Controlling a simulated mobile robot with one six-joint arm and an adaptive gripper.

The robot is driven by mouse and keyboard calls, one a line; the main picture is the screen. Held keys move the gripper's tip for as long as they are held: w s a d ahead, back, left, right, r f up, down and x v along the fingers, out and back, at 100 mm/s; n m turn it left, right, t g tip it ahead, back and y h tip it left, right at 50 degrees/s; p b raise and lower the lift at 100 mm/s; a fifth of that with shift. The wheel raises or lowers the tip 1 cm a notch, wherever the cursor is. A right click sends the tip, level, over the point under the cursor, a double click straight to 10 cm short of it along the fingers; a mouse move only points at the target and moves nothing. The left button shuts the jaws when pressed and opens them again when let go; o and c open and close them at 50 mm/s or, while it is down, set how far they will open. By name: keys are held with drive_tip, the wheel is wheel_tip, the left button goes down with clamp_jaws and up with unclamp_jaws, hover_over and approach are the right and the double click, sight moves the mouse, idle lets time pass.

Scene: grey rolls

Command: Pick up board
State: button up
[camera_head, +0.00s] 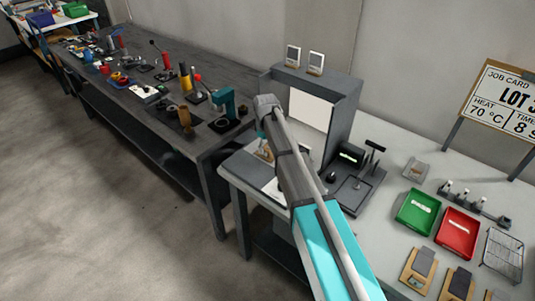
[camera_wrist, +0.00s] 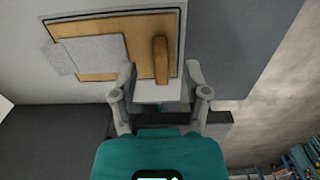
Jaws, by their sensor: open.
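The tan board (camera_wrist: 141,48) lies in a dark-outlined rectangle on a pale surface, at the top of the wrist view. A grey sheet (camera_wrist: 92,55) lies over its left part and sticks out past its left edge. A brown upright bar, like a handle (camera_wrist: 160,58), is on its right part. My gripper (camera_wrist: 161,74) is open, with one fingertip on each side of the bar's near end. I see no contact with the bar. In the head view a small tan piece (camera_head: 265,152) shows beside my arm, and my arm hides most of that spot.
Similar tan boards with grey pieces (camera_head: 419,269) lie at the front of the white bench. Green (camera_head: 414,212) and red (camera_head: 458,233) trays and a wire rack (camera_head: 503,254) are there too. A grey cabinet (camera_head: 340,110) stands behind my arm. A cluttered dark bench (camera_head: 140,90) is at left.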

drive_tip(key=shift+f+b, duration=0.75)
drive_tip(key=shift+f, duration=0.25)
clamp_jaws()
